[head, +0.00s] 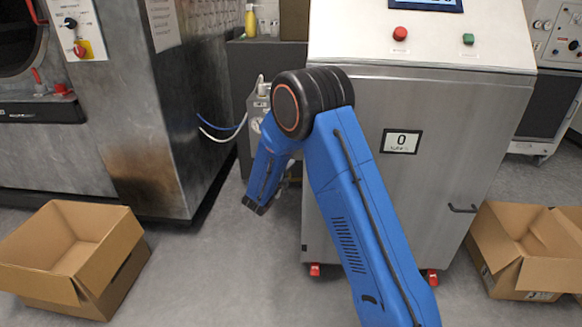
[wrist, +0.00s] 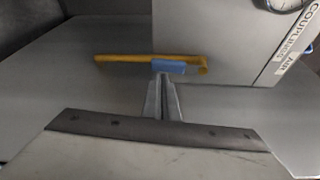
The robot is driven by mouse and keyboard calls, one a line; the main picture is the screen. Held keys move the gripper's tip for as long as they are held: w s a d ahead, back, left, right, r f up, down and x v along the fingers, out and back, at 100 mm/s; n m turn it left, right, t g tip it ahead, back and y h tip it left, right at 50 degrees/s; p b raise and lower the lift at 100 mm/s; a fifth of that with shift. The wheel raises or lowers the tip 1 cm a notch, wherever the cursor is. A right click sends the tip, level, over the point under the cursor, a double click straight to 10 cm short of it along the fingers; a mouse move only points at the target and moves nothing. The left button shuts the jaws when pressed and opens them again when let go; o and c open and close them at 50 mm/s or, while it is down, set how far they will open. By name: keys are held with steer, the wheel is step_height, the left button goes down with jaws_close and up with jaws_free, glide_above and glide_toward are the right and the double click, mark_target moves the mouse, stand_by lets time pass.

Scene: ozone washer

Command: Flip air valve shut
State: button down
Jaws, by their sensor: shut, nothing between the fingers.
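A yellow lever (wrist: 125,58), which looks like the air valve handle, lies crosswise in the upper middle of the wrist view. My gripper (wrist: 168,78) is shut, its narrow grey fingers together and pointing at the lever. A small blue block (wrist: 170,66) sits at the fingertips, in front of the lever's right part; I cannot tell whether it touches the lever. A label (wrist: 290,50) reading "COUPLINGS AIR" is on the grey panel at upper right. In the head view my arm hides the lever and most of the gripper.
A gauge (wrist: 285,3) shows above the label. A steel cabinet (head: 450,150) stands at the right and a large steel machine (head: 140,100) at the left. Open cardboard boxes (head: 115,245) (head: 510,265) lie on both sides. The floor between is clear.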

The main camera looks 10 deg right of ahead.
steer(key=w+a+r+m+y, duration=0.2)
steer(key=a+r+m+y, duration=0.3)
steer(key=m, duration=0.6)
steer(key=shift+a+g, duration=0.4)
steer(key=shift+a, duration=0.5)
steer(key=shift+w+r, duration=0.15)
stand_by(0.4)
